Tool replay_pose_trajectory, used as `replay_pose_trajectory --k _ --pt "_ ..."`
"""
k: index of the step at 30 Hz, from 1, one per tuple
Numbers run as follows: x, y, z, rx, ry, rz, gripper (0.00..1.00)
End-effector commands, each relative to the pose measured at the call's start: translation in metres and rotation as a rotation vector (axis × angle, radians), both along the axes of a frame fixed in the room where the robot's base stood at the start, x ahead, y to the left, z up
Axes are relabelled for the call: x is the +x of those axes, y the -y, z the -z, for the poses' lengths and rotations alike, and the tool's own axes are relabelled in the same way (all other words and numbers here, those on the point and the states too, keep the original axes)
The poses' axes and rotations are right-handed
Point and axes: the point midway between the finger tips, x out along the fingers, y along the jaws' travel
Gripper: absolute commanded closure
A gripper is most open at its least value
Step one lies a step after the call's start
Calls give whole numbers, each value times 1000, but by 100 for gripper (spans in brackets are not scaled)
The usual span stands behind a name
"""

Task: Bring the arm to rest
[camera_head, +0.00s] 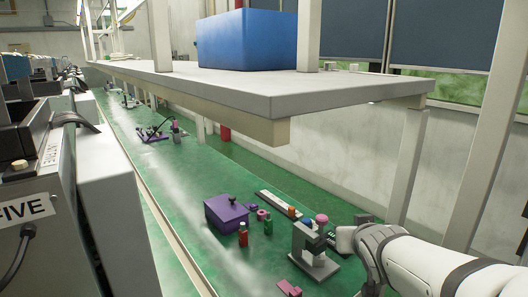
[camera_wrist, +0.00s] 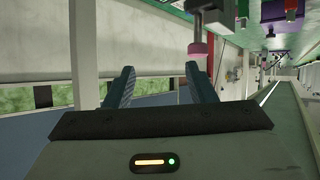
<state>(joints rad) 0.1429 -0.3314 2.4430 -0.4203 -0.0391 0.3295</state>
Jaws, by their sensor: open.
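My gripper (camera_wrist: 160,84) is in the wrist view with its two dark blue fingers spread apart and nothing between them. Beyond the right finger, a pink round part (camera_wrist: 197,49) hangs from a grey piece in the tilted view. In the head view my white arm (camera_head: 420,262) reaches in from the lower right. Its bent end is close to the right side of a grey stand (camera_head: 312,252) on the green bench. The fingers cannot be made out in the head view.
A purple box (camera_head: 226,213), a red bottle (camera_head: 243,238) and a green bottle (camera_head: 268,227) stand left of the grey stand. A pale strip (camera_head: 279,203) lies behind. A shelf (camera_head: 200,90) with a blue bin (camera_head: 246,40) overhangs the green bench (camera_head: 190,190).

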Motion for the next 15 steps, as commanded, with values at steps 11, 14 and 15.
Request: replay_pose_trajectory --k 11,14,15 --pt "-117 -31 -56 51 -597 20 50" --pt "-145 -43 -65 73 -714 -11 50" --pt "-154 -47 -67 81 -751 -21 50"
